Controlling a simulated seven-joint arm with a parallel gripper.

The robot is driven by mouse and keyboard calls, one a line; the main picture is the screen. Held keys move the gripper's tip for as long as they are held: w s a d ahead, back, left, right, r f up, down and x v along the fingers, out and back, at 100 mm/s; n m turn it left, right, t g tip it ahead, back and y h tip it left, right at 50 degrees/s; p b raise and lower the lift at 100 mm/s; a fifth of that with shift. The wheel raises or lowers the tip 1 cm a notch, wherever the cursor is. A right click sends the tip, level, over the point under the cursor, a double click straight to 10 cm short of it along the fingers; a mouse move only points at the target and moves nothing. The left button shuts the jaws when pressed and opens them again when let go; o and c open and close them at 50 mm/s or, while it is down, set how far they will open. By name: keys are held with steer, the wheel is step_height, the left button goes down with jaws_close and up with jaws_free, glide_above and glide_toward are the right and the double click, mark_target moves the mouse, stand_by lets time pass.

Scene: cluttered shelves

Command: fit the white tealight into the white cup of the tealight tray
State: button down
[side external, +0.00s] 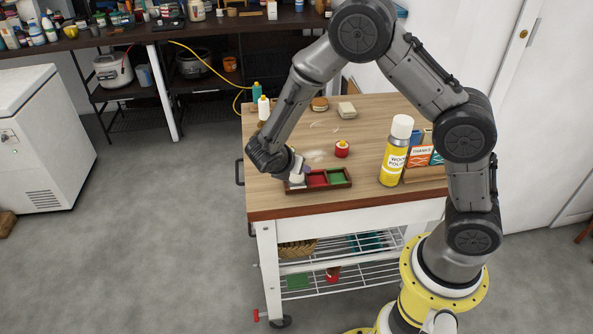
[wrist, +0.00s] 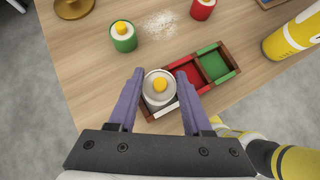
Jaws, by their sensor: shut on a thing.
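The tealight tray (wrist: 204,86) is a brown wooden frame with a white, a red and a green cup; it also shows in the side external view (side external: 320,189). My gripper (wrist: 158,88) is shut on the white tealight (wrist: 159,76), which has a yellow flame tip. The tealight is over the white cup (wrist: 167,111) at the tray's left end, which it mostly covers in the wrist view. I cannot tell whether it is seated or still above the cup. In the side external view my gripper (side external: 297,170) is at that end.
A red tealight (side external: 341,149) stands behind the tray. A green tealight (wrist: 123,36) stands farther left. The yellow wood polish can (side external: 394,152) and a box of cards (side external: 425,172) stand to the right. White powder (wrist: 165,22) lies on the wooden tabletop.

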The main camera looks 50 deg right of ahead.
steer(key=shift+f, duration=0.8)
steer(key=shift+f, duration=0.1)
steer(key=shift+c, duration=1.7)
jaws_free()
